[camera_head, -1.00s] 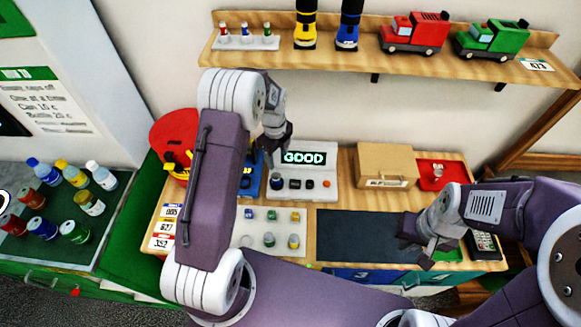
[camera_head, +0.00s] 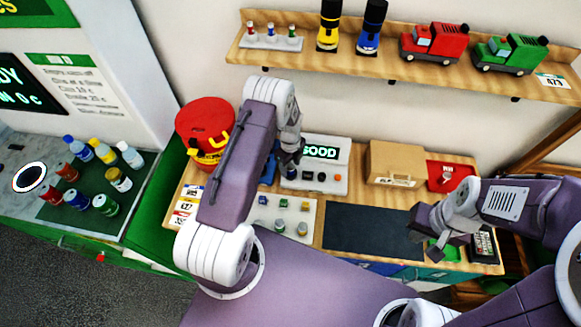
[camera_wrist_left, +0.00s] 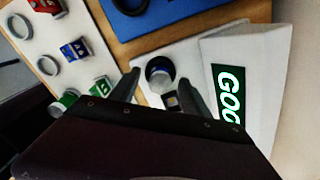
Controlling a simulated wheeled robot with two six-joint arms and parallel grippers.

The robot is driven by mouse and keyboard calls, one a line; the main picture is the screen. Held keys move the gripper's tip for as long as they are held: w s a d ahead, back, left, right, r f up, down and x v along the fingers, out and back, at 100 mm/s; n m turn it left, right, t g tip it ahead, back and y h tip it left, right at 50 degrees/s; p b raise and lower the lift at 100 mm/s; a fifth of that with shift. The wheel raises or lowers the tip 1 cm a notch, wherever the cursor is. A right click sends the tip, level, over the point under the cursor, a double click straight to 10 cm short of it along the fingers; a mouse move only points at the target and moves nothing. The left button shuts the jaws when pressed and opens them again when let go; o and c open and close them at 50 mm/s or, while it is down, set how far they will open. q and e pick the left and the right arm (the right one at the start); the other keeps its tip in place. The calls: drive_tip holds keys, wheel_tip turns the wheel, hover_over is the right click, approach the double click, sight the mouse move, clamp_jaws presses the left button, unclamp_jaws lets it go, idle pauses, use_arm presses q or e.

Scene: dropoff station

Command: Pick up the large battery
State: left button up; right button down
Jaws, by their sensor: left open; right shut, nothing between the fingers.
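In the left wrist view a dark, round, upright cylinder with a grey end (camera_wrist_left: 160,73), seemingly the large battery, stands in the white tester (camera_wrist_left: 210,45). My left gripper (camera_wrist_left: 163,84) is open, with one finger on each side of the cylinder; I cannot tell whether they touch it. In the head view my left gripper (camera_head: 289,160) is over the left part of the tester (camera_head: 325,184), whose screen reads GOOD, and mostly hides the cylinder. My right gripper (camera_head: 432,247) is shut and empty above the right end of the bench.
A white tray (camera_head: 296,236) with several small cells lies in front of the tester. A dark mat (camera_head: 365,228) is clear. A cardboard box (camera_head: 396,162) and red tray (camera_head: 448,178) stand right. A red round container (camera_head: 205,119) stands left; a shelf (camera_head: 385,67) runs above.

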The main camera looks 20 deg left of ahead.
use_arm(q)
drive_tip(key=shift+f, duration=0.45)
drive_tip(key=shift+a+f, duration=0.1)
drive_tip(key=shift+f, duration=0.1)
clamp_jaws()
drive_tip(key=shift+r, duration=0.1)
wheel_tip(320, 180, up, 4)
drive_tip(key=b, duration=0.2)
drive_tip(key=shift+w+b, duration=0.1)
drive_tip(key=shift+b, duration=0.25)
drive_tip(key=d+r+b, duration=0.4)
drive_tip(key=d+r, duration=0.3)
drive_tip(key=d, duration=0.4)
drive_tip(key=shift+w+d, duration=0.2)
drive_tip(key=shift+d, duration=0.2)
